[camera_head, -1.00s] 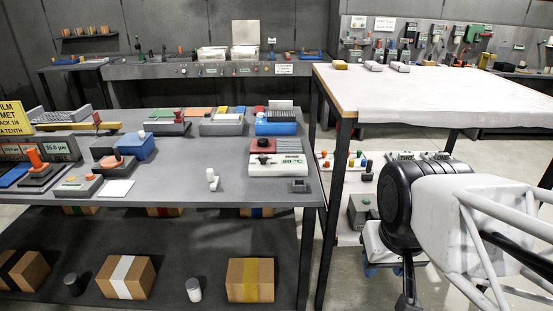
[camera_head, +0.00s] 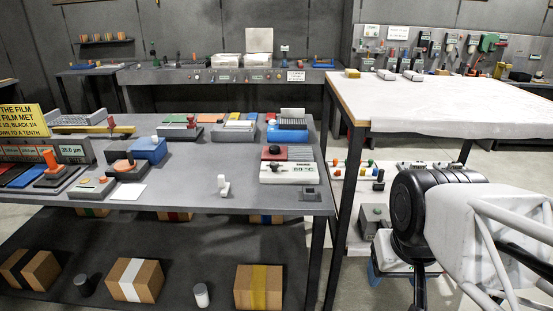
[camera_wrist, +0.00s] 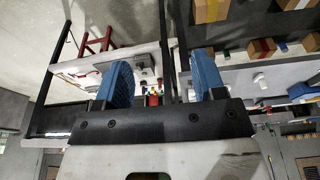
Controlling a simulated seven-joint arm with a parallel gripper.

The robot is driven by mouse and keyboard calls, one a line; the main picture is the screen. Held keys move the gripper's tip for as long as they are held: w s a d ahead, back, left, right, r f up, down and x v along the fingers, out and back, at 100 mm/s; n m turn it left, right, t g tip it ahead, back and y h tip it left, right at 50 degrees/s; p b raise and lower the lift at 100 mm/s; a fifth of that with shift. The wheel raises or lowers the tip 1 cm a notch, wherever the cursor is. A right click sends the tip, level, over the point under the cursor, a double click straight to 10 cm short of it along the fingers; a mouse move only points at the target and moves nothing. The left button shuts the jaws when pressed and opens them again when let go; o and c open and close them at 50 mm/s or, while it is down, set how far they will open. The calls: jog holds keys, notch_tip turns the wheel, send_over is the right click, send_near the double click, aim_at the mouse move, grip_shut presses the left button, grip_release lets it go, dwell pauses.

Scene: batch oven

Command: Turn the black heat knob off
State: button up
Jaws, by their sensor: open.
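A white heater unit (camera_head: 291,173) with a green temperature display stands near the right end of the grey table. A small dark knob (camera_head: 275,166) shows on the left of its top; its pointer direction is too small to read. Just behind it is a red block (camera_head: 288,152) with a black round knob (camera_head: 274,150) on it. My gripper shows in the wrist view as two blue fingers (camera_wrist: 162,78), spread apart with nothing between them. In the head view my arm is at the lower right, well away from the heater, and the fingers are hidden.
The grey table (camera_head: 230,202) holds other devices, including a blue box (camera_head: 287,132) and a white upright fitting (camera_head: 224,187). A white-covered table (camera_head: 440,105) stands to the right, with a gap between. Cardboard boxes (camera_head: 258,287) lie on the lower shelf.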

jog(key=w+a+r+m+y, duration=0.1)
jog(key=w+a+r+m, duration=0.15)
jog(key=w, duration=0.55)
jog(key=w+a+r+m, duration=0.1)
jog(key=w+r+m, duration=0.15)
jog(key=w, duration=0.55)
jog(key=m+y, duration=0.3)
jog(key=m, duration=1.4)
send_over(274, 163)
jog(key=s+d, duration=0.1)
jog(key=d, duration=0.2)
notch_tip(274, 163, down, 14)
jog(key=shift+f+g, duration=0.25)
jog(key=shift+g, duration=0.15)
jog(key=shift+s+f, duration=0.1)
jog(key=shift+f, duration=0.05)
jog(key=shift+x, duration=3.75)
jog(key=c, duration=0.9)
